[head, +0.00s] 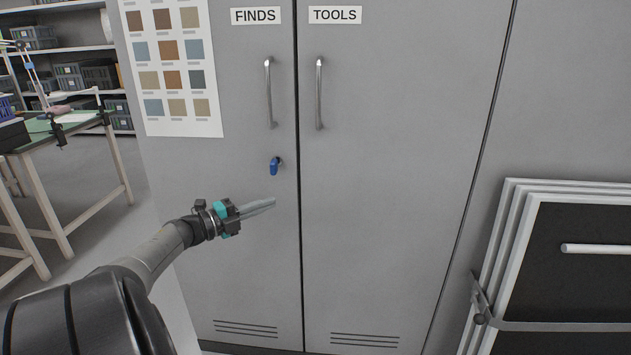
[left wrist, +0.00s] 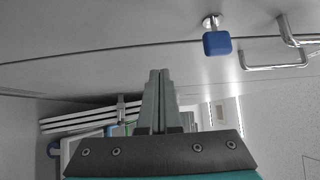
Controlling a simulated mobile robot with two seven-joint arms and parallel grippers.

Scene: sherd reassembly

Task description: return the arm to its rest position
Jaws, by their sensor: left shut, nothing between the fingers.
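My left gripper (head: 272,204) is in front of the grey cabinet's left door, a little below and left of the blue key (head: 274,166). Its fingers are together and empty, and it points to the right. In the left wrist view the closed fingers (left wrist: 158,75) stand upright in the middle, with the blue key (left wrist: 217,43) up and to the right, apart from them. My left arm comes in from the lower left. My right gripper is in neither view.
The FINDS door (head: 220,260) and the TOOLS door (head: 390,200) are shut, each with a vertical metal handle. Framed black panels (head: 570,235) lean at the right. A green-topped table (head: 60,125) and shelves with crates (head: 85,75) stand at the left.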

